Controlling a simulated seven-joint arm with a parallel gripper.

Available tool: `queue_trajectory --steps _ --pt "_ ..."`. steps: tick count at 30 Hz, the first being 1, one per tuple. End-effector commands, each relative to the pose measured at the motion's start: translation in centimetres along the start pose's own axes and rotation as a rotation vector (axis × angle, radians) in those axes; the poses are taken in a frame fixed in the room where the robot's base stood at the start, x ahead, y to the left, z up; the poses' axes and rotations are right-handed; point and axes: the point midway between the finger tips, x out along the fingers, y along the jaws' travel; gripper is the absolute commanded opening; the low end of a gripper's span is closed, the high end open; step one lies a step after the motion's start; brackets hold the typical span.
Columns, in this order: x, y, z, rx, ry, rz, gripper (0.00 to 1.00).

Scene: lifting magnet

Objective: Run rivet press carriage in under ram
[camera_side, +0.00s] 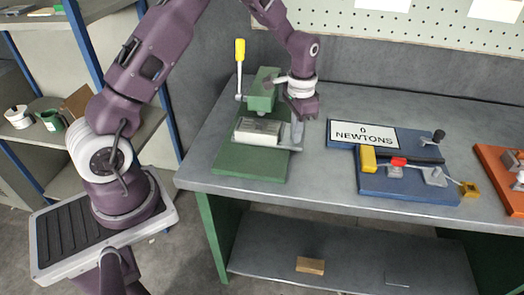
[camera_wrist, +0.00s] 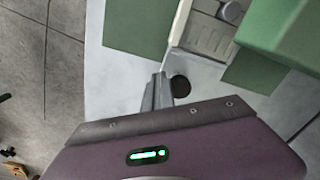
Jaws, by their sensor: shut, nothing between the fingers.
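The rivet press stands on a green base plate (camera_side: 240,165) near the left of the bench. Its carriage (camera_side: 257,131), a pale grey block, lies on the base in front of the green ram head (camera_side: 263,92). A lever with a yellow handle (camera_side: 240,50) stands upright at the left of the head. My gripper (camera_side: 297,138) is low at the right of the carriage, fingers shut and empty. In the wrist view the shut fingertips (camera_wrist: 158,78) are just off the carriage (camera_wrist: 208,35), beside a dark round knob (camera_wrist: 181,87). I cannot tell whether they touch.
A blue fixture (camera_side: 405,180) with a sign reading "0 NEWTONS" and a yellow-handled clamp lies to the right. An orange fixture (camera_side: 495,165) is at the far right. The grey bench top (camera_side: 322,175) is clear between the press and the blue fixture. A pegboard wall stands behind.

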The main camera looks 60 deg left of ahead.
Motion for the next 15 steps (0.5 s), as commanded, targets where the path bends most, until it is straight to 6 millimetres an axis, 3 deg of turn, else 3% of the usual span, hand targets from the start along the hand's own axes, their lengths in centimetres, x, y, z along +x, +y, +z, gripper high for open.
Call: queue_trajectory --steps 15 --pt "0.0 -1.4 -0.8 -0.002 0.001 -0.001 0.00"
